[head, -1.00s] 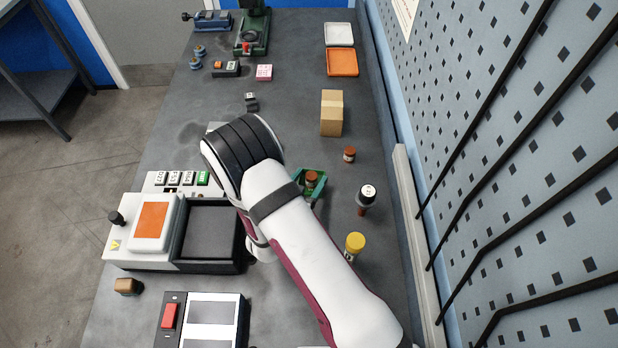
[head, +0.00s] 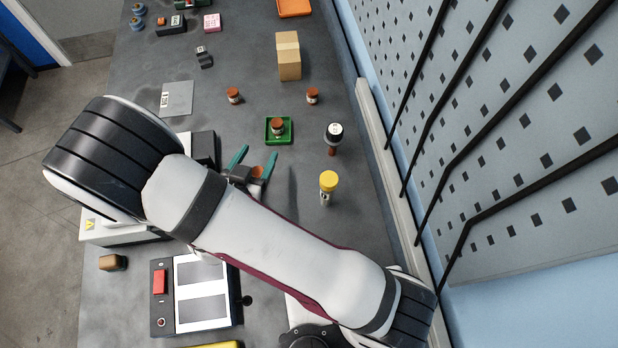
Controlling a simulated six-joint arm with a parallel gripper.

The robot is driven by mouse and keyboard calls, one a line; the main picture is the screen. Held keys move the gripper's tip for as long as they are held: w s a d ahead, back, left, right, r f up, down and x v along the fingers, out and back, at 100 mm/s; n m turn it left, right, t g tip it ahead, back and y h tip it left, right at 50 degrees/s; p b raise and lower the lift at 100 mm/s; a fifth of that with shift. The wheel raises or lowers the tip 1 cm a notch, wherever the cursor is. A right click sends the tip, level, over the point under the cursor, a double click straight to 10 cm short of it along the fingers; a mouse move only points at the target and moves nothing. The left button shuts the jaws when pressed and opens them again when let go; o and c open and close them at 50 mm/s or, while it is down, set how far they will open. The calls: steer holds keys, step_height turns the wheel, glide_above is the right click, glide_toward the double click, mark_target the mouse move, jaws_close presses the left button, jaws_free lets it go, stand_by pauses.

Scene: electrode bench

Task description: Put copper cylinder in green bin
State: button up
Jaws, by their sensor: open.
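The green bin (head: 268,141) is a small open tray in the middle of the bench. A copper-brown cylinder (head: 277,127) stands upright inside it. Two similar copper-brown pieces stand on the bench behind it, one at left (head: 233,96) and one at right (head: 312,95). My gripper (head: 254,160) has teal fingers spread wide apart, just in front and to the left of the bin, clear of it. A small orange-brown patch (head: 257,172) shows between the finger bases; I cannot tell what it is.
A yellow-capped vial (head: 328,187) and a black-and-white-topped bottle (head: 334,136) stand right of the bin. A cardboard box (head: 288,56) stands behind. A panel with a red switch (head: 160,282) is at front left. Bare bench lies between bin and box.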

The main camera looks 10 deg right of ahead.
step_height(320, 180, up, 8)
steer(key=a+m+g+y, duration=0.1)
steer(key=a+g+y, duration=0.2)
steer(key=g+y, duration=0.4)
steer(key=s+d+r+g, duration=0.2)
steer(key=s+d+r, duration=0.2)
steer(key=s+d, duration=0.3)
steer(key=s+d+r+g, duration=0.2)
steer(key=s+d, duration=0.5)
steer(key=s, duration=0.6)
steer(key=shift+r+n+g, duration=0.3)
steer(key=shift+r+g, duration=0.1)
steer(key=shift+r, duration=0.45)
